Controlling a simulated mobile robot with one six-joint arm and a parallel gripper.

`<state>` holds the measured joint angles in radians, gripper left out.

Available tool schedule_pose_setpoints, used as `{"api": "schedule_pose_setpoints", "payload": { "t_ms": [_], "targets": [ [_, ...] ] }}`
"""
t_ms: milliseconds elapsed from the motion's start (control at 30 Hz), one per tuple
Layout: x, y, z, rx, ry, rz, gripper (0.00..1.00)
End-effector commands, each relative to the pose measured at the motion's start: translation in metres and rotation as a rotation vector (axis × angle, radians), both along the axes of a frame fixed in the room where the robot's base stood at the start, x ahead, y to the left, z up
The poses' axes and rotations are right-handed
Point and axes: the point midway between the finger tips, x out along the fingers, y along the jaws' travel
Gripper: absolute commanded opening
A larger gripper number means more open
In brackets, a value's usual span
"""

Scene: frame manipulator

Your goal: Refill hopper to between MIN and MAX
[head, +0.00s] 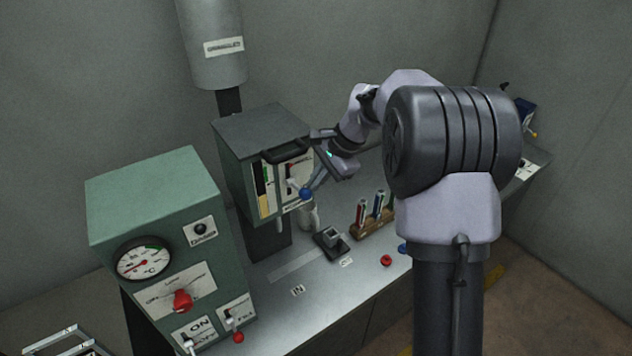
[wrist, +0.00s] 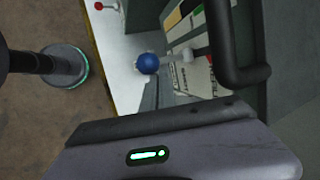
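A labelled grey cylinder (head: 213,45) hangs above the hopper. A green cabinet (head: 150,200) with a dial and red knob stands at left. A rack of tubes (head: 371,215) and a small dark stand (head: 331,241) occupy the bench. A black handle (wrist: 232,60) is close to my wrist.

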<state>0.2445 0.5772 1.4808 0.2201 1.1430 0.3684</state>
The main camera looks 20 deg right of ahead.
Motion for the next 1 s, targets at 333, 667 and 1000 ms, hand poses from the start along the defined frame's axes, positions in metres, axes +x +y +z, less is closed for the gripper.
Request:
{"api": "schedule_pose_setpoints", "payload": {
  "t_ms": [333,667,1000],
  "targets": [
    [0.000,0.000,0.000,0.001,0.000,0.000,0.00],
    [0.000,0.000,0.003,0.000,0.000,0.000,0.00],
    [0.000,0.000,0.017,0.000,-0.001,0.000,0.00]
  ]
}}
